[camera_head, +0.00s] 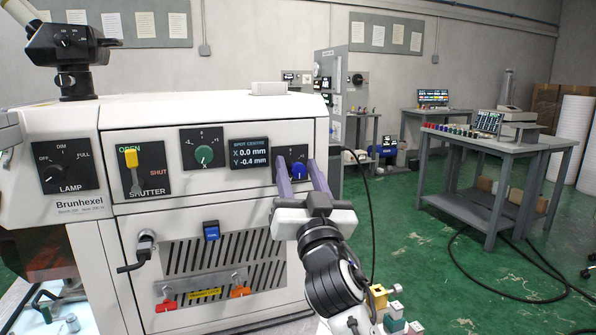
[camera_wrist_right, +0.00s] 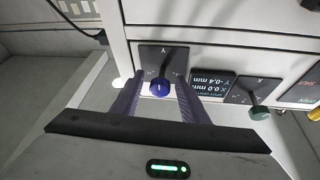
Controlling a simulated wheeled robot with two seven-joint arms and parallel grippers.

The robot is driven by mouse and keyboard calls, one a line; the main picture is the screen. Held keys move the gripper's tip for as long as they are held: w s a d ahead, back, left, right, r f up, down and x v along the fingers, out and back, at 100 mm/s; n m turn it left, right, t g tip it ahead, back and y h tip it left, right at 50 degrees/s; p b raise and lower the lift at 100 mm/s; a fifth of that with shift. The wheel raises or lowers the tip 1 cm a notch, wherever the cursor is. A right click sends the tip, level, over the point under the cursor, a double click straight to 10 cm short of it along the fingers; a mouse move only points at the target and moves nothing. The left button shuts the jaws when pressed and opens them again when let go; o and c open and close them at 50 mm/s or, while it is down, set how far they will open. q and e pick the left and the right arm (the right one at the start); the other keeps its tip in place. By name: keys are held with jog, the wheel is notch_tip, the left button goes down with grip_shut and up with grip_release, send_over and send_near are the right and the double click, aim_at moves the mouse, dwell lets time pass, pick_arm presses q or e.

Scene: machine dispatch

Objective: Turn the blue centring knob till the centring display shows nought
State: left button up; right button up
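The blue centring knob (camera_head: 298,170) sits on a dark square dial plate on the white machine's front. In the right wrist view the blue knob (camera_wrist_right: 161,88) shows between my fingers, with its plate marked Y. The centring display (camera_head: 250,152) reads X 0.0 mm and Y -0.4 mm; it also shows upside down in the right wrist view (camera_wrist_right: 209,86). My right gripper (camera_head: 299,172) is open, its two purple fingers on either side of the blue knob. A gap shows between knob and left finger in the wrist view; contact on the other side is unclear. My left gripper is out of view.
The green X knob (camera_head: 204,155) is left of the display. Further left are the yellow shutter lever (camera_head: 131,162) and lamp knob (camera_head: 74,175). Below are a blue switch (camera_head: 211,231), a crank (camera_head: 139,252) and red and orange levers. A grey table (camera_head: 486,160) stands at right.

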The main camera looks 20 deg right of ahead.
jog(key=c, duration=0.9)
jog(key=n+y+p, duration=0.1)
jog(key=n, duration=0.1)
jog(key=n+y+p, duration=0.1)
jog(key=n, duration=0.1)
jog(key=shift+d+r+n+y, duration=0.1)
jog(key=shift+r+n+y, duration=0.1)
jog(key=shift+n+y, duration=0.2)
jog(key=shift+n+y+p, duration=0.4)
jog(key=shift+n+p, duration=0.1)
jog(key=shift+n, duration=0.2)
jog(key=shift+f+n+y, duration=0.2)
jog(key=shift+n+y, duration=0.2)
jog(key=shift+n, duration=0.1)
jog(key=o, duration=1)
